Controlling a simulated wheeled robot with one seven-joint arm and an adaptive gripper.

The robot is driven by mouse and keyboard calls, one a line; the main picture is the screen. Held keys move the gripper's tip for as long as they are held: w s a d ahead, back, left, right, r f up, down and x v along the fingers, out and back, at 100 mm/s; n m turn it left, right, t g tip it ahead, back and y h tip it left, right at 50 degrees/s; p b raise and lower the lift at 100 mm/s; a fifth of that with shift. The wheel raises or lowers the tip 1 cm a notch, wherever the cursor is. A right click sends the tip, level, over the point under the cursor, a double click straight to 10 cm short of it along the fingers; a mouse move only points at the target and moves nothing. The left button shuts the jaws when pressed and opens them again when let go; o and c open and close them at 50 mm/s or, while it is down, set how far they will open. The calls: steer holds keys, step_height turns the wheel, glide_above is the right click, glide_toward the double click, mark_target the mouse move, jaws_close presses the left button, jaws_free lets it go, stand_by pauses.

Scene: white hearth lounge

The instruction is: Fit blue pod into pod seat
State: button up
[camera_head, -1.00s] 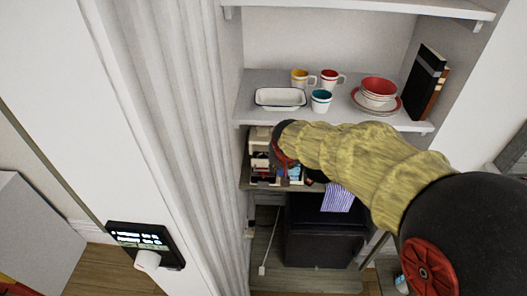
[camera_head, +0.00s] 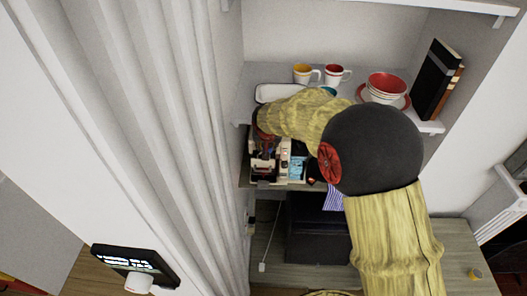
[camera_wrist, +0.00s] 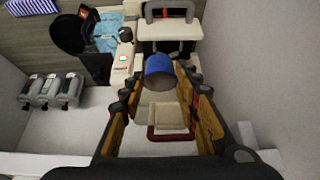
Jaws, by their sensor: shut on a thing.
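The blue pod (camera_wrist: 159,71) is a short blue cylinder in the middle of the wrist view. My gripper (camera_wrist: 160,88) is shut on it, with a fingertip on each side. Cream machine parts lie around it in that view: a block with a dark handle bar (camera_wrist: 167,27) above, and a cream piece with a red bar (camera_wrist: 167,116) below, between the fingers. I cannot tell which part is the pod seat, or whether the pod touches it. In the head view the cream machine (camera_head: 270,165) stands on the lower shelf. My arm hides the pod there.
A small-screen unit (camera_wrist: 123,62) and a black round part (camera_wrist: 70,35) sit left of the pod. Above the machine, a shelf (camera_head: 247,103) holds a white tray (camera_head: 280,92), mugs (camera_head: 334,74) and red-rimmed bowls (camera_head: 386,86).

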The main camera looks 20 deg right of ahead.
steer(key=w+f, duration=0.3)
steer(key=shift+a+f, duration=0.3)
steer(key=shift+a, duration=0.05)
steer(key=shift+f, duration=1.55)
steer(key=o, duration=0.7)
steer(key=shift+o, duration=0.9)
steer(key=shift+r, duration=0.15)
